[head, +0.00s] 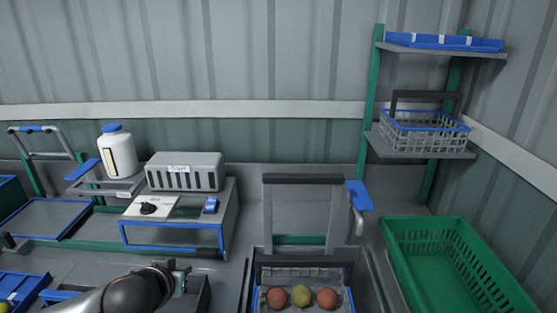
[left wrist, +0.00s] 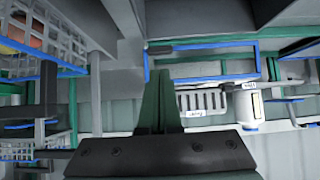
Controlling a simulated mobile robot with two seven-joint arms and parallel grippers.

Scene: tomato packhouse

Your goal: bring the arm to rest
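My left arm comes in from the bottom left of the head view, and its gripper (head: 181,278) is above the grey bench in front of the control-box stand. In the left wrist view the two green fingers of the gripper (left wrist: 160,98) lie together, with nothing seen between them. The gripper looks shut and empty. My right arm and right gripper are not in view.
A wire basket (head: 300,270) with three tomatoes stands right of my left gripper. A green crate (head: 455,265) is farther right, below shelves. A white bottle (head: 119,155) and a grey vented box (head: 185,172) stand behind. A blue-edged tray (head: 20,287) is at left.

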